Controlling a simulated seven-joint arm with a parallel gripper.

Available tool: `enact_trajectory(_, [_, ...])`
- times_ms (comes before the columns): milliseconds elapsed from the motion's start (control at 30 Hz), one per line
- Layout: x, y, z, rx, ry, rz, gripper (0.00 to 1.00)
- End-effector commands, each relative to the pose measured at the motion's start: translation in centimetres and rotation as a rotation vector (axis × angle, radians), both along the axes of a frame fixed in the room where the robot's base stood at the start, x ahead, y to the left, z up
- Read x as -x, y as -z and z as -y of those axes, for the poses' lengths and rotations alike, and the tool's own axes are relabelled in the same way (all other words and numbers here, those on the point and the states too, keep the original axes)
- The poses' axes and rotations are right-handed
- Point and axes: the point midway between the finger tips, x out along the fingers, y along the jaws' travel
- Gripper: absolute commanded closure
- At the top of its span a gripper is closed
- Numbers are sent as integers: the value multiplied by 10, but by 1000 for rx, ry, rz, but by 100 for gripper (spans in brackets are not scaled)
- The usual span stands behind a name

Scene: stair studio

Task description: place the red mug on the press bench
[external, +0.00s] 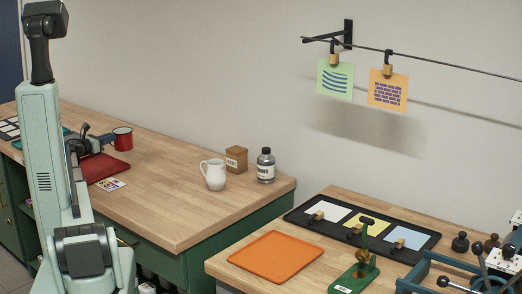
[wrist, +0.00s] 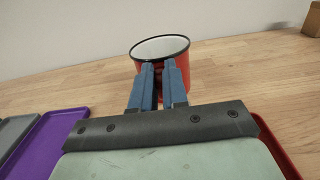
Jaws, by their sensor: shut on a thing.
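The red mug (external: 123,138) with a dark rim is at the back of the left wooden bench, upright. It also shows in the wrist view (wrist: 160,47), with its white inside facing up. My gripper (external: 109,140) is at its left side in the external view. In the wrist view my blue fingers (wrist: 158,82) are close together and shut on the mug's near side; the exact grip, likely at the handle, is partly hidden. I cannot tell whether the mug touches the wood. The press bench (external: 222,262), at the right, holds a small green press (external: 358,272).
A red tray (external: 104,169) and a card lie near my arm. A white jug (external: 214,175), a brown box (external: 236,159) and a bottle (external: 266,166) stand at the left bench's right end. An orange tray (external: 275,257) and a black tray (external: 297,216) occupy the right bench. A gap separates the benches.

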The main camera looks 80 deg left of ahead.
Motion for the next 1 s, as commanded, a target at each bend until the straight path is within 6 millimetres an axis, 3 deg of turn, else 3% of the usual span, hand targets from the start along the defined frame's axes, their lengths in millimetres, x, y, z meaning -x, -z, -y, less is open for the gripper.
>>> enact_trajectory(233, [0, 27, 0, 0, 0, 1, 100])
enact_trajectory(633, [0, 30, 0, -1, 0, 1, 100])
enact_trajectory(667, [0, 31, 0, 0, 0, 0, 85])
enact_trajectory(700, [0, 31, 0, 0, 0, 0, 82])
enact_trajectory(900, [0, 31, 0, 0, 0, 0, 62])
enact_trajectory(1000, [0, 31, 0, 0, 0, 0, 61])
